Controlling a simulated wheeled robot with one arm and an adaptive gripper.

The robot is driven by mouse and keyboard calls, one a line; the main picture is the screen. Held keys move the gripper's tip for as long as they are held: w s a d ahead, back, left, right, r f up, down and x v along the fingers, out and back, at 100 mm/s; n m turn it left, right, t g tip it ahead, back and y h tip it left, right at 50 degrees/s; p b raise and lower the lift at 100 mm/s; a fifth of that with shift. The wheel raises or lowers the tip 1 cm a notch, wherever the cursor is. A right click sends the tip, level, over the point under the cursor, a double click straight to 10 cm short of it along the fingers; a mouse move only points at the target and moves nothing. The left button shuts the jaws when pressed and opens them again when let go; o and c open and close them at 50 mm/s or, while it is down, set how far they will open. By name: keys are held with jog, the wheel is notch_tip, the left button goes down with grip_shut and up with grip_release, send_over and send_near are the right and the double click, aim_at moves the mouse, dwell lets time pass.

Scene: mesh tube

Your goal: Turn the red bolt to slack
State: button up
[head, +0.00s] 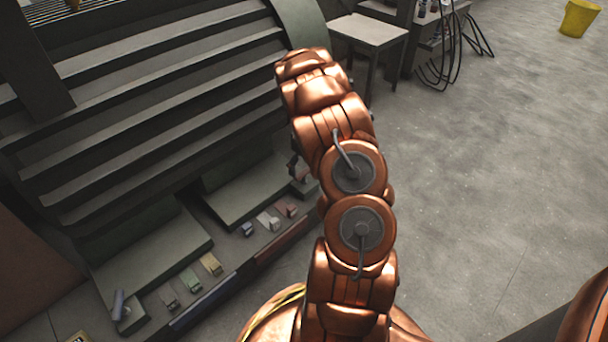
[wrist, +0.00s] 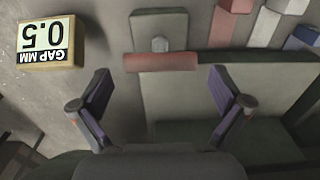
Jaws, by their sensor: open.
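A yellow block with an upside-down "GAP MM 0.5" label (wrist: 46,42) stands left in the wrist view. Red (head: 286,209), white (head: 268,221) and blue (head: 247,229) small blocks line the machine's base. A slatted grey machine (head: 150,90) fills the left; open floor (head: 480,190) lies right.

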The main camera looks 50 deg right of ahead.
aim_at(304, 171)
notch_tip(304, 171, down, 4)
jog(key=shift+r+b, duration=0.25)
jog(key=shift+b, duration=0.2)
jog(key=c, duration=1)
jog(key=shift+a+r+m+p, duration=0.1)
jog(key=shift+r+m+p, duration=0.2)
jog(key=shift+m+p, duration=0.55)
jog(key=shift+f+m+p, duration=0.25)
jog(key=shift+m+p, duration=0.1)
jog(key=shift+p, duration=0.45)
jog(key=o, duration=1)
